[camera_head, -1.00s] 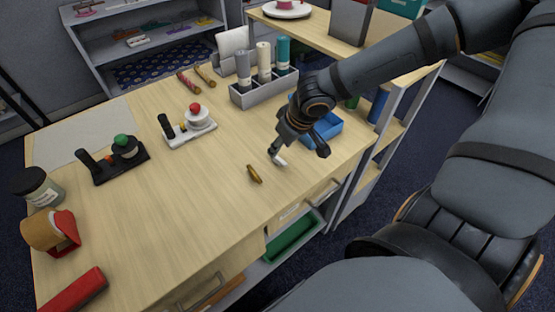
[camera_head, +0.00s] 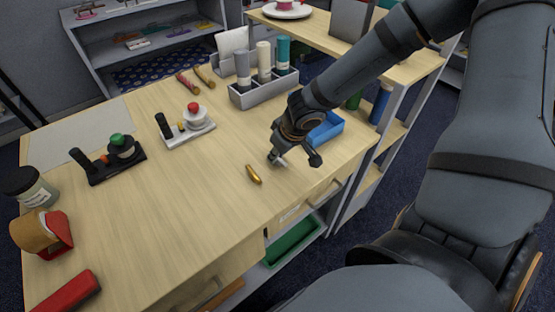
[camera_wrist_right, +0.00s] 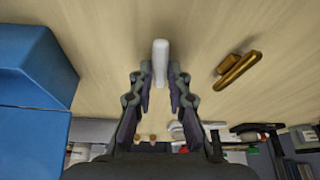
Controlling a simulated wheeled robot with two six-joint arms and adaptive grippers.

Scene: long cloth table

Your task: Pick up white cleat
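The white cleat (camera_wrist_right: 161,62) lies on the wooden table top in the right wrist view, in line with the gap between my right fingers. Its near end reaches between the fingertips, with a gap on each side. My right gripper (camera_wrist_right: 160,84) is open, one finger left and one right of the cleat. In the head view my right gripper (camera_head: 274,157) is low over the table and hides most of the cleat (camera_head: 282,162). My left gripper is not in view.
A brass cleat (camera_head: 254,174) lies left of my right gripper; it also shows in the wrist view (camera_wrist_right: 236,70). A blue bin (camera_head: 327,128) stands close behind the gripper. A grey holder (camera_head: 262,93) with rolls stands further back. The table's front middle is clear.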

